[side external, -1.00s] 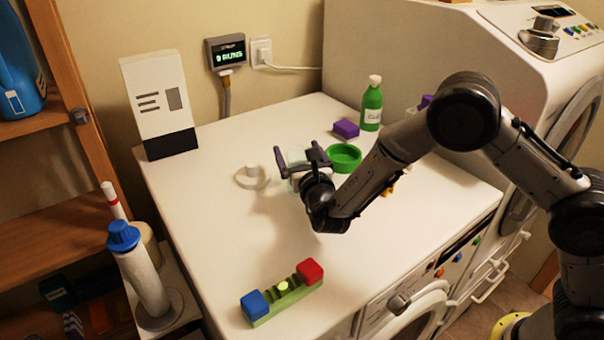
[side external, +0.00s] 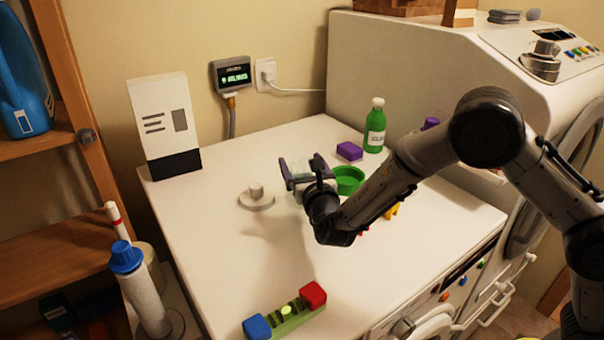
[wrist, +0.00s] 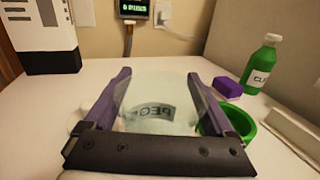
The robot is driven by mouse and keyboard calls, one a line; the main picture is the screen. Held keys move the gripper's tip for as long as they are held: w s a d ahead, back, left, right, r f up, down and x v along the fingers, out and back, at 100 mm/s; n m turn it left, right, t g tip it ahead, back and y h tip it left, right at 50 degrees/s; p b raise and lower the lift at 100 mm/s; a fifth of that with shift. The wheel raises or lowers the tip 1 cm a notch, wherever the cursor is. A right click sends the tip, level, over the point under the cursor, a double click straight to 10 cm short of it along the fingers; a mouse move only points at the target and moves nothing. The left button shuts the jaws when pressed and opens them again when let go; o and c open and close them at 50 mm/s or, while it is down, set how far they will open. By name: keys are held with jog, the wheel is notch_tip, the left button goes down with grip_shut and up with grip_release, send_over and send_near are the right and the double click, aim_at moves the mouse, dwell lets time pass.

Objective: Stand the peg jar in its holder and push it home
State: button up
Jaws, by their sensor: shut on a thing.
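The peg jar (wrist: 160,118) is clear, with a partly readable label starting "PEG". My gripper (side external: 302,168) is shut on it; the purple fingers (wrist: 158,82) flank the jar in the wrist view. In the side view the jar is mostly hidden by the gripper. A round green holder (side external: 349,180), open at the top, stands on the white top just right of the jar. It also shows right of the right finger in the wrist view (wrist: 238,118). The jar is beside the holder, not in it. Its exact height is hard to tell.
A pale round lid-like piece with a knob (side external: 256,198) lies left of my gripper. A purple block (side external: 349,151) and green bottle (side external: 375,128) stand behind the holder. A white box (side external: 163,125) is at back left. A green strip with coloured blocks (side external: 285,316) lies in front.

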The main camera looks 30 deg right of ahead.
jog(key=s+r, duration=0.4)
jog(key=s+d+r, duration=0.1)
jog(key=r, duration=0.2)
jog(key=shift+s, duration=0.4)
jog(key=s+d+r, duration=0.1)
jog(key=s+r, duration=0.2)
jog(key=s, duration=0.5)
jog(key=w+d+r+m+g+h, duration=0.1)
jog(key=w+d+r+m+h, duration=0.2)
jog(key=w, duration=0.6)
jog(key=w+d+f+m+g+h, duration=0.2)
jog(key=w+d+f, duration=0.3)
jog(key=d, duration=0.5)
jog(key=shift+w+d+f+g+h, duration=0.15)
jog(key=shift+w+d+g+h, duration=0.25)
jog(key=shift+w+g+h, duration=0.3)
jog(key=shift+s, duration=0.15)
jog(key=shift+f, duration=2.9)
jog(key=shift+f, duration=2.25)
